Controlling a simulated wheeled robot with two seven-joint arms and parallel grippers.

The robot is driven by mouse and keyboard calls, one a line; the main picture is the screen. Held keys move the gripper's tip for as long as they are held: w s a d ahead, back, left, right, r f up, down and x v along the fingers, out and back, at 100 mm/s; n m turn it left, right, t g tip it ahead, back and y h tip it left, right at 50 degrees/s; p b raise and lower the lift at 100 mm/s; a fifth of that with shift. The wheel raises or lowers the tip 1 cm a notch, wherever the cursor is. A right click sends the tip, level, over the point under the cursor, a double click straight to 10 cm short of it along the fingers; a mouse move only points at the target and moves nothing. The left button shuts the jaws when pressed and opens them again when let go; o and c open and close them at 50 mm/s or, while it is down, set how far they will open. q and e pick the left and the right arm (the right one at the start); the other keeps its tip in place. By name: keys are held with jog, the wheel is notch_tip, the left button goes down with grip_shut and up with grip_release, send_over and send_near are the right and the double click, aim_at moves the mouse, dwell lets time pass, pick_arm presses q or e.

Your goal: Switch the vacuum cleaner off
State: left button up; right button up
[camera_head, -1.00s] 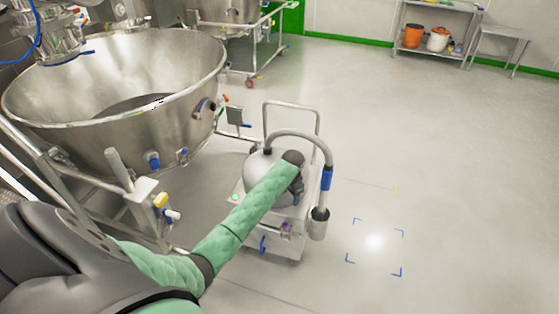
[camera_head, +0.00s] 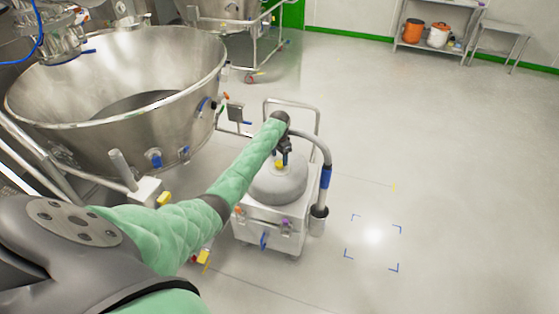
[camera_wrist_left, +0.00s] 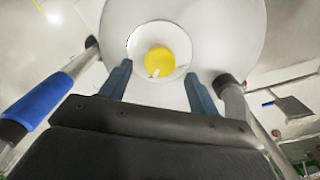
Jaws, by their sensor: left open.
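The vacuum cleaner (camera_head: 275,186) stands on the floor, a rounded grey drum on a square metal base with a hose and a push handle. A yellow round knob (camera_wrist_left: 160,62) sits on a white disc on top of the drum; it also shows in the head view (camera_head: 279,164). My left gripper (camera_wrist_left: 159,85) is open above the drum, its two fingers apart on either side of the white disc, with the knob between them in the picture. I cannot tell whether the fingers touch anything. My right gripper is not in view.
A large steel bowl (camera_head: 110,85) on a frame stands left of the vacuum. The hose (camera_head: 322,150) with a blue cuff curves along the vacuum's right side. Open floor (camera_head: 430,180) lies to the right, with blue corner marks. A shelf (camera_head: 430,25) stands far back.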

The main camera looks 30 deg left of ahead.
aim_at(280, 163)
pick_arm(q)
jog(key=shift+f, duration=1.55)
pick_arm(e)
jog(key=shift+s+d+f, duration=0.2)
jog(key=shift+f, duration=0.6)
pick_arm(q)
jog(key=c, duration=1)
jog(key=shift+o, duration=0.2)
